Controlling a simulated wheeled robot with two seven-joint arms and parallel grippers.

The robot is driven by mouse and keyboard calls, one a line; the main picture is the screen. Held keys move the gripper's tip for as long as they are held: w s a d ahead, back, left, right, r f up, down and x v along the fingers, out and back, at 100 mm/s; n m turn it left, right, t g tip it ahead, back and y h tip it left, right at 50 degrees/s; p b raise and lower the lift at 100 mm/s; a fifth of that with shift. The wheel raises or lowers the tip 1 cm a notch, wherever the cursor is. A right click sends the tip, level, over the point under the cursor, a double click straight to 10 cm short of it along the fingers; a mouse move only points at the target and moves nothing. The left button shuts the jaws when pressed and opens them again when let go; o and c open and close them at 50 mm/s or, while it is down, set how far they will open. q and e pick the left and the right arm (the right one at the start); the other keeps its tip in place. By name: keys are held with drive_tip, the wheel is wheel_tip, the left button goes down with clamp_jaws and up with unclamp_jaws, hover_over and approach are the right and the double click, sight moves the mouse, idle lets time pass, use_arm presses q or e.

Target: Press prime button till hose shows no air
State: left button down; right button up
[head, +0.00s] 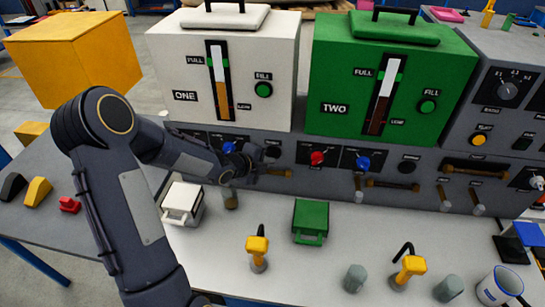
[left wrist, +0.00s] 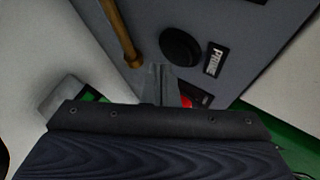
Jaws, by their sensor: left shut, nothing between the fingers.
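A black round prime button (left wrist: 180,46) with a PRIME label (left wrist: 215,60) shows on the grey panel in the left wrist view. A brown hose (left wrist: 122,35) runs beside it; whether it holds air cannot be told. My left gripper (left wrist: 157,72) is shut and empty, its tips near the button with no clear contact. In the head view the left gripper (head: 250,163) is at the panel below the white tank ONE (head: 275,60). A short brown hose (head: 277,172) shows just right of it. My right gripper is not in view.
The green tank TWO (head: 340,75) stands to the right, with its own black button (head: 408,167) and hose (head: 392,184) below. White (head: 182,200) and green (head: 311,218) boxes, yellow-handled tools (head: 257,247), grey cups and a white mug (head: 500,288) stand on the table.

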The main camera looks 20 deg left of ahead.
use_arm(q)
drive_tip(key=shift+s, duration=0.1)
drive_tip(key=s+b, duration=0.1)
drive_tip(key=s, duration=0.1)
drive_tip(key=s+d+b, duration=0.1)
drive_tip(key=s, duration=0.1)
drive_tip(key=shift+s+d+b, duration=0.15)
drive_tip(key=shift+s+b, duration=0.2)
idle(1.5)
drive_tip(key=s+a+r+n+g+y, duration=0.2)
drive_tip(key=s+r+n+g+y, duration=0.15)
drive_tip(key=s+r+n, duration=0.65)
drive_tip(key=s+d+n+g+h, duration=0.1)
drive_tip(key=s+d+n, duration=0.2)
drive_tip(key=s+n, duration=0.3)
drive_tip(key=s+d+n+g+h, duration=0.1)
drive_tip(key=s+d+n, duration=0.3)
drive_tip(key=s, duration=0.7)
drive_tip(key=shift+s+d+n+h, duration=0.25)
drive_tip(key=shift+n+h, duration=0.4)
drive_tip(key=shift+n, duration=0.55)
